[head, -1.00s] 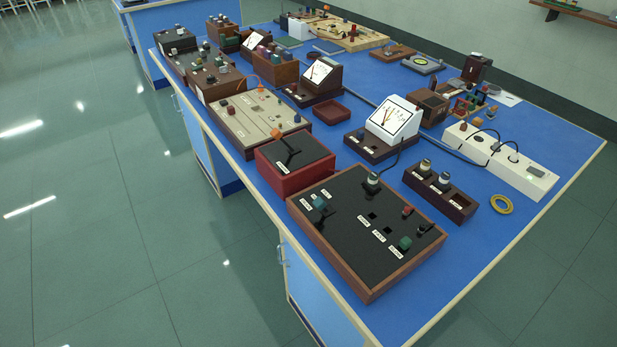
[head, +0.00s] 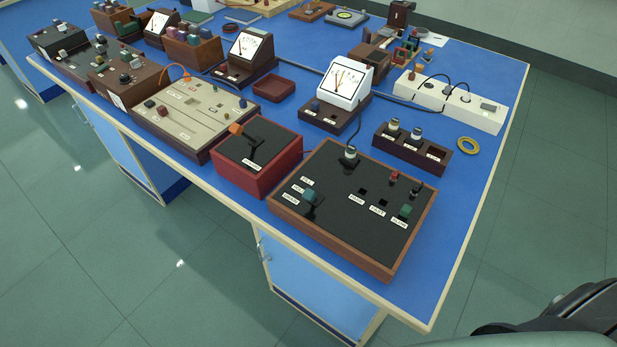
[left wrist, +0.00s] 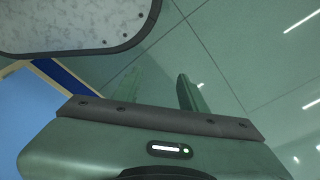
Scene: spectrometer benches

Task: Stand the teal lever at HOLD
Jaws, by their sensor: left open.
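The teal lever (head: 309,196) stands on the left side of a black-topped panel in a wooden frame (head: 335,259), at the bench's near end. Three small white labels run beside it; they are too small to read surely, so I cannot tell which one it stands at. My left gripper (left wrist: 160,75) shows only in the left wrist view, open and empty over the floor, apart from the bench. My right gripper is not in view.
A red box with an orange-tipped lever (head: 236,129) stands left of the panel. A dark block with several sockets (head: 411,150) and a yellow ring (head: 468,146) lie behind it. Bare blue bench top (head: 455,215) is at its right.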

